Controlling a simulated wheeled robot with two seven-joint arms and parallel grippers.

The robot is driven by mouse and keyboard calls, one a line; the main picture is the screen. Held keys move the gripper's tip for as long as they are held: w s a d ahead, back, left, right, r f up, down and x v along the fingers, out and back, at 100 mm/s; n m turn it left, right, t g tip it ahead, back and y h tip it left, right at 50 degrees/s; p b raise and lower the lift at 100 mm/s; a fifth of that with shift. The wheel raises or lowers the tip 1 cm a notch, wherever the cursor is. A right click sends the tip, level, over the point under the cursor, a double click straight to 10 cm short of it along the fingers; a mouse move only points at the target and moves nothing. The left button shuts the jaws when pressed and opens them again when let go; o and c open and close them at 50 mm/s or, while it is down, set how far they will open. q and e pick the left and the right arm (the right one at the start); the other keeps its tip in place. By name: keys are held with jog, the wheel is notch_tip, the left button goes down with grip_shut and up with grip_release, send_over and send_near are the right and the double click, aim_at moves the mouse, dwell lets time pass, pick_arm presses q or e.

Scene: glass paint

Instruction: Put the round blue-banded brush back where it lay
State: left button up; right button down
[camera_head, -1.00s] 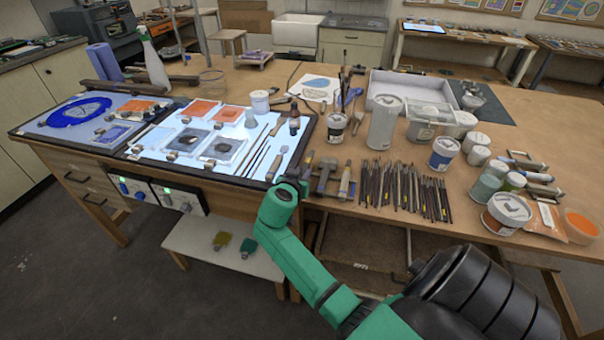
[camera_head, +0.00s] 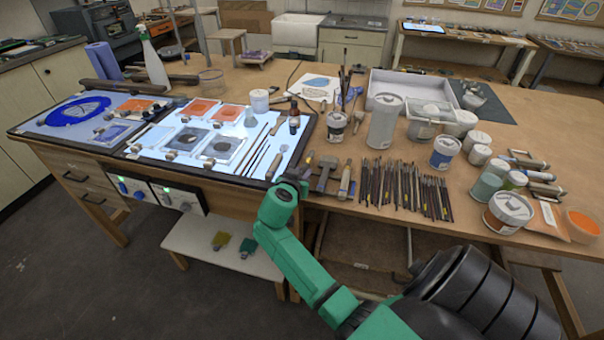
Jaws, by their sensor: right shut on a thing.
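My right gripper (camera_head: 296,181) is at the front right corner of the lit glass panel (camera_head: 201,172), at the end of my green arm. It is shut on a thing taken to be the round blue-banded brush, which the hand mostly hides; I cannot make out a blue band. Several thin brushes lie on the panel's right part, just beyond the gripper. A dense row of dark-handled brushes and tools (camera_head: 404,190) lies on the wooden table to the right. My left gripper is not in view.
A hammer-like tool (camera_head: 325,175) and a handled tool (camera_head: 346,182) lie close right of the gripper. A dark bottle (camera_head: 294,116) stands behind it. A paint tin (camera_head: 336,126), a tall grey canister (camera_head: 384,122) and several jars stand farther back and right.

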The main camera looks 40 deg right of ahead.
jog(key=shift+f, duration=0.15)
jog(key=c, duration=0.6)
grip_release()
